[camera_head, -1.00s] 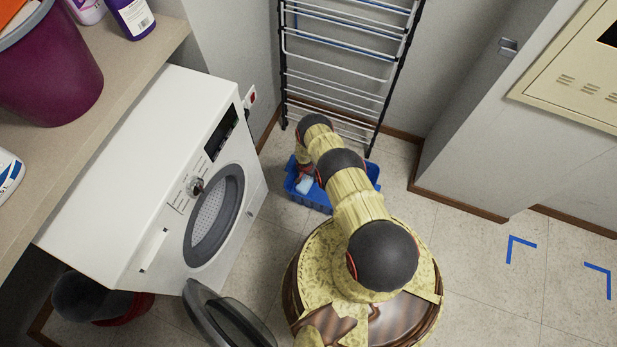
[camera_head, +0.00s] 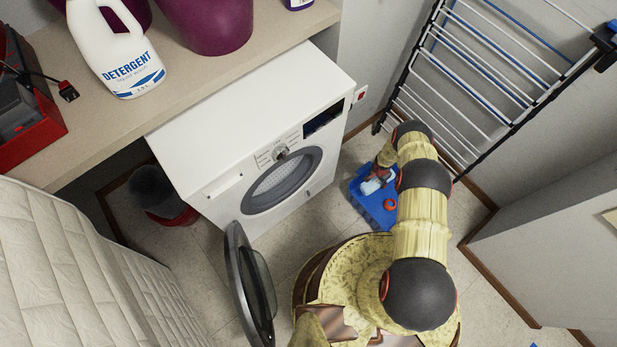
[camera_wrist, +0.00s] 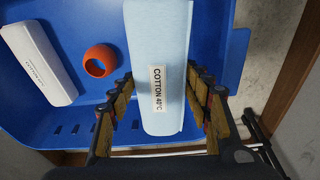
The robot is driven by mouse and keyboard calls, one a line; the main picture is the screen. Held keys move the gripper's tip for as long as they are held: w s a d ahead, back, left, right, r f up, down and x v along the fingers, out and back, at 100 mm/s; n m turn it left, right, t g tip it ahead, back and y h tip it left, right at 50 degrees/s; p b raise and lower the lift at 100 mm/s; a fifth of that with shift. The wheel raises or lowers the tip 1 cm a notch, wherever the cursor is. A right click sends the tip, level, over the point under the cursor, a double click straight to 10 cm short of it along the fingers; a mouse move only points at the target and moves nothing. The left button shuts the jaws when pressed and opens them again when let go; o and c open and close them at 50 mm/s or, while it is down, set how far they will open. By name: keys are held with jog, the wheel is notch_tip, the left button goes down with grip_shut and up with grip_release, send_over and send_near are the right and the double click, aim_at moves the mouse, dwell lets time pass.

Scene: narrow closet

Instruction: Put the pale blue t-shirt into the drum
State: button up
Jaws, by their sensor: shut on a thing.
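The pale blue t-shirt (camera_wrist: 158,95), folded and labelled "COTTON 40°C", stands between the fingers of my gripper (camera_wrist: 165,115) in the wrist view. My gripper is shut on it, over the blue basket. In the head view the t-shirt (camera_head: 371,186) shows as a small pale patch under my gripper (camera_head: 378,177). The washing machine (camera_head: 215,140) stands left of the basket. Its drum (camera_head: 274,186) shows through the round opening, and its dark door (camera_head: 250,285) is swung open toward the front.
A shelf (camera_head: 110,120) with a detergent bottle (camera_head: 118,50) overhangs the left. A pale quilted surface (camera_head: 70,270) fills the lower left.

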dwell(0.8)
notch_tip(320, 180, up, 7)
jog(key=p, duration=0.6)
jog(key=w+a+r+n+b, duration=0.1)
jog(key=w+a+r+n, duration=0.2)
jog(key=r, duration=1)
jog(key=w+a+r+n+b, duration=0.2)
jog(key=w+r, duration=0.4)
jog(key=r, duration=0.7)
jog(key=s+a+r+n+b, duration=0.1)
jog(key=s+a+r+n, duration=0.1)
jog(key=r, duration=0.6)
jog(key=s+a+r+n+y+b, duration=0.1)
jog(key=s+a+r+n, duration=0.1)
jog(key=s+a+r, duration=0.3)
jog(key=s+a+r+n+b, duration=0.1)
jog(key=s+a+r, duration=0.3)
jog(key=r, duration=0.9)
jog(key=shift+s+r+n+t+y, duration=0.2)
jog(key=shift+s+n+t+y, duration=0.15)
jog(key=shift+s+n, duration=0.3)
jog(key=shift+a, duration=0.1)
